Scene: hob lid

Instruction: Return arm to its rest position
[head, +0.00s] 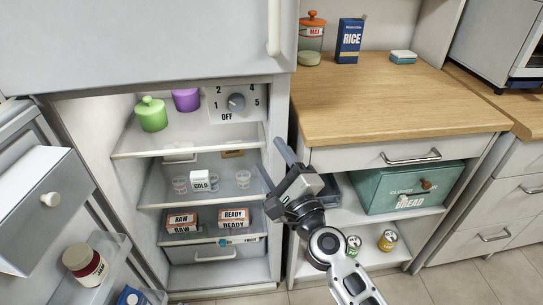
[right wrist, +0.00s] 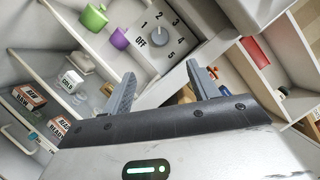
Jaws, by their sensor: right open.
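My right gripper (head: 272,165) is open and empty in the head view, in front of the fridge's right edge, beside the wooden counter. Its two fingers also show apart in the right wrist view (right wrist: 162,88), with nothing between them. My right arm (head: 335,255) comes up from the bottom of the head view. My left gripper is not in view.
The open fridge holds a green pot (head: 151,114), a purple pot (head: 186,100), a COLD box (head: 201,181), RAW (head: 182,221) and READY (head: 233,217) boxes. The counter (head: 400,100) has bare room; a bread bin (head: 410,187) sits below.

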